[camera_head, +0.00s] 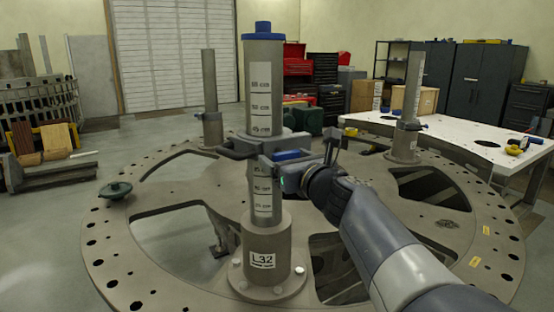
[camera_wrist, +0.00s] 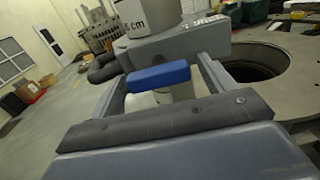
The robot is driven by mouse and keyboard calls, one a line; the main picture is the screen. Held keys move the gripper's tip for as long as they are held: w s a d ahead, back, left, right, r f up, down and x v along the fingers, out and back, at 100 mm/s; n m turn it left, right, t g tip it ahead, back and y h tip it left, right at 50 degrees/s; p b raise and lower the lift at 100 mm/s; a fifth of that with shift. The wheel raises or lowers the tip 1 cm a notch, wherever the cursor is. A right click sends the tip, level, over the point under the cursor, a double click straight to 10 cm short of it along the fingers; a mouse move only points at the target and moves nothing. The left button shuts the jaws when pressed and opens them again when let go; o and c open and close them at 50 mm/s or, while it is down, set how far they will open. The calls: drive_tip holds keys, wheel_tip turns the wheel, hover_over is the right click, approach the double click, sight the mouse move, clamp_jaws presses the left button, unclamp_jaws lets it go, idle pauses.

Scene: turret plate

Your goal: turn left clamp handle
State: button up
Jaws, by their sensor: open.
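A grey clamp (camera_head: 262,143) sits around the tall post (camera_head: 263,190) labelled L32. Its blue handle (camera_head: 290,155) faces my arm, and it also shows in the wrist view (camera_wrist: 158,77). My gripper (camera_head: 288,168) is at the handle, coming from the lower right. In the wrist view my gripper (camera_wrist: 160,84) is open, with one finger on each side of the blue handle. I see gaps between the handle and the fingers. The clamp's far side is partly hidden by the post.
The post stands on a large round grey plate (camera_head: 160,262) with holes and wide cutouts. Other posts rise at the back left (camera_head: 210,97) and right (camera_head: 412,97). A white table (camera_head: 470,150) stands behind right.

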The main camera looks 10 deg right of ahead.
drive_tip(key=c, duration=1)
drive_tip(key=shift+n+b, duration=0.3)
drive_tip(key=shift+b, duration=0.05)
drive_tip(key=n+b, duration=0.1)
drive_tip(key=n, duration=0.1)
drive_tip(key=n+b, duration=0.1)
drive_tip(key=b, duration=0.1)
drive_tip(key=shift+d+f+n, duration=0.15)
drive_tip(key=shift+n, duration=0.25)
drive_tip(key=n+b, duration=0.3)
drive_tip(key=n, duration=0.1)
drive_tip(key=shift+w+d+n, duration=0.1)
drive_tip(key=shift+n, duration=0.2)
drive_tip(key=n+b, duration=0.4)
drive_tip(key=n, duration=0.1)
drive_tip(key=shift+r, duration=0.2)
drive_tip(key=shift+r+n+b, duration=0.2)
drive_tip(key=shift+n+b, duration=0.8)
drive_tip(key=shift+n, duration=1)
drive_tip(key=shift+r, duration=0.1)
